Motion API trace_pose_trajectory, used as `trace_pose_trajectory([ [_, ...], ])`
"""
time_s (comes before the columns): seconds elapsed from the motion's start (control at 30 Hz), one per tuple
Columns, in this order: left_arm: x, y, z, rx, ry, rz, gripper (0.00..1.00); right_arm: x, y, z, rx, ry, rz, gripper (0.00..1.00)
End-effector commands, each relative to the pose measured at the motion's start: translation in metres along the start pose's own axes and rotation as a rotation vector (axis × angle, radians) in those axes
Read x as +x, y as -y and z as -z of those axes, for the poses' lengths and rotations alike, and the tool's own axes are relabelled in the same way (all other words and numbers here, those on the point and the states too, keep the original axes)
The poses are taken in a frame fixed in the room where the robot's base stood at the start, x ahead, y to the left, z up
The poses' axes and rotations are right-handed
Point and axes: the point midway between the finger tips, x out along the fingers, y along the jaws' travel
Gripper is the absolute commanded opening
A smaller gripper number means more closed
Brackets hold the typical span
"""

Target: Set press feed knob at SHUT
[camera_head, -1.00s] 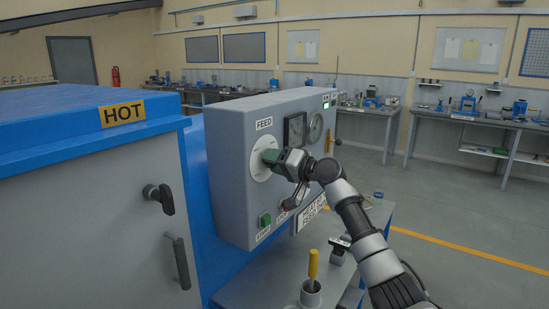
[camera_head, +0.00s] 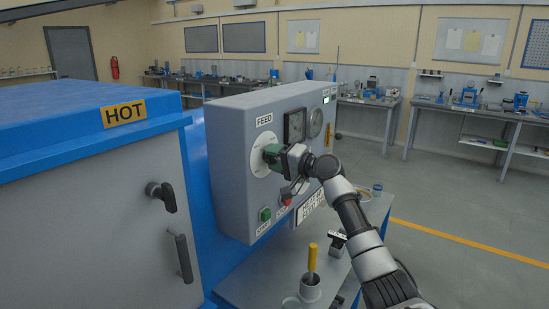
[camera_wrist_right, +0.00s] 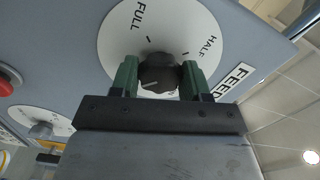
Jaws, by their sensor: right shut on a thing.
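The black press feed knob (camera_wrist_right: 160,72) sits on a round white dial (camera_head: 260,162) under the FEED label (camera_head: 264,120) on the grey control box. My right gripper (camera_head: 273,155) reaches the dial from the right, its green fingers on either side of the knob. It is shut on the knob, as the right wrist view shows. In that view FULL and HALF show on the dial; the SHUT mark is hidden. A short pale mark shows on the knob's face, low and left of its middle. My left gripper is not in view.
Two gauges (camera_head: 295,127) sit beside the dial. A green button (camera_head: 265,214) and a red button (camera_head: 286,196) are below it. A blue-topped cabinet marked HOT (camera_head: 124,113) stands left. A yellow-handled tool (camera_head: 312,258) stands upright on the lower shelf.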

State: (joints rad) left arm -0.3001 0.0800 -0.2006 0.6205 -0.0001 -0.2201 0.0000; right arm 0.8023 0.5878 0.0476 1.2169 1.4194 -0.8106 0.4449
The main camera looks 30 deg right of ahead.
Motion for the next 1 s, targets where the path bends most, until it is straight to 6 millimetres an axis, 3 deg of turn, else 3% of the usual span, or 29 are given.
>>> trace_pose_trajectory([
  [0.13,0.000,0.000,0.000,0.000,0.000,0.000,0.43,0.000,0.001,0.001,0.002,-0.003,0.003,0.22],
  [0.17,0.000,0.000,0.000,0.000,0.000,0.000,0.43,0.000,0.001,0.001,0.002,-0.003,0.003,0.49],
  [0.3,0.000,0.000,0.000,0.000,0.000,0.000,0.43,0.000,0.001,0.001,0.001,-0.002,0.002,0.70],
  [0.67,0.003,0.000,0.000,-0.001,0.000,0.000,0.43,-0.006,-0.001,0.001,-0.001,-0.001,0.000,0.71],
  [1.0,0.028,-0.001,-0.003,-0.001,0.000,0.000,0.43,-0.068,-0.005,0.000,-0.004,-0.003,-0.001,0.71],
])
